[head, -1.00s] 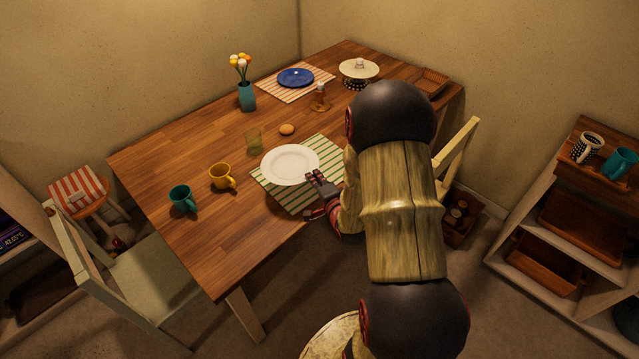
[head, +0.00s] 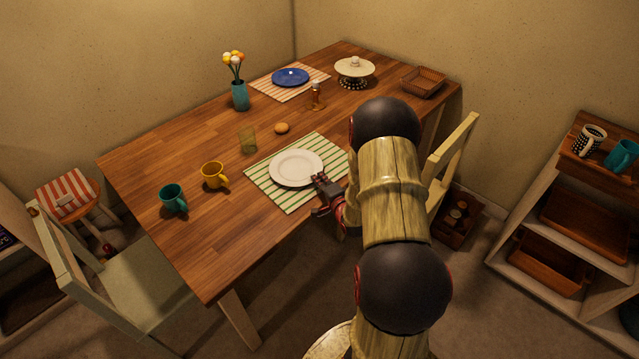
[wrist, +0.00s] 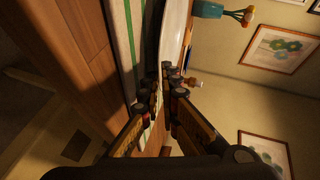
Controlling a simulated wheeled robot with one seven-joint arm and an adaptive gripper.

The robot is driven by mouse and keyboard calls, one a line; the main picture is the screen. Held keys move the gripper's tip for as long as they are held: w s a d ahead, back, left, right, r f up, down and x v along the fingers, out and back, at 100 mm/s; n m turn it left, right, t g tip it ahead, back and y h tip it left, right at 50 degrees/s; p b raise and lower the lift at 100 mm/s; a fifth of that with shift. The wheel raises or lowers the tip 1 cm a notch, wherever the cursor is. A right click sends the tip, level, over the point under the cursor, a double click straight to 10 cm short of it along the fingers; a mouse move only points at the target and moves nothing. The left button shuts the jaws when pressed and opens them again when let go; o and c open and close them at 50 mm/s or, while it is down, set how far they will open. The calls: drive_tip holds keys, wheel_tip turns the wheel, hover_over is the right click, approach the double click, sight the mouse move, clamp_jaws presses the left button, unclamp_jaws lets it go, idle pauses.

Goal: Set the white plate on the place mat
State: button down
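The white plate (head: 296,167) is level over the middle of the green-and-white striped place mat (head: 268,193), at the near right side of the table. In the wrist view the plate (wrist: 174,35) shows edge-on beside the mat (wrist: 130,45), with a dark band between them. I cannot tell whether the plate fully touches the mat. My gripper (head: 322,180) is at the plate's near right rim. In the wrist view its fingertips (wrist: 160,80) close around the rim.
A yellow mug (head: 213,175), teal mug (head: 173,198), glass (head: 247,140) and bread roll (head: 282,128) stand left of and behind the mat. A blue plate (head: 290,77) lies on a second mat farther back. A chair (head: 452,150) is right of my arm.

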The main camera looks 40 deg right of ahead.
drive_tip(key=c, duration=2.5)
unclamp_jaws()
drive_tip(key=shift+c, duration=0.2)
drive_tip(key=shift+o, duration=1.1)
drive_tip(key=shift+r, duration=0.1)
drive_tip(key=p+v, duration=0.4)
drive_tip(key=v, duration=0.8)
drive_tip(key=w+a+r+n+g+y, duration=0.1)
drive_tip(key=w+a+r+n+g, duration=0.15)
drive_tip(key=a+r+n, duration=0.45)
drive_tip(key=w+a+r+n+g, duration=0.2)
drive_tip(key=w+a+r+n, duration=0.1)
drive_tip(key=r, duration=0.7)
drive_tip(key=s+a+r+n+g+y, duration=0.2)
drive_tip(key=s+a+r+n, duration=0.3)
drive_tip(key=s+a, duration=0.5)
drive_tip(key=s+a+r+n+g+y, duration=0.1)
drive_tip(key=s+a+r+n, duration=0.4)
drive_tip(key=s+a, duration=0.6)
drive_tip(key=shift+a+r+g+y, duration=0.35)
drive_tip(key=shift+a+r+y, duration=0.15)
drive_tip(key=shift+r, duration=0.35)
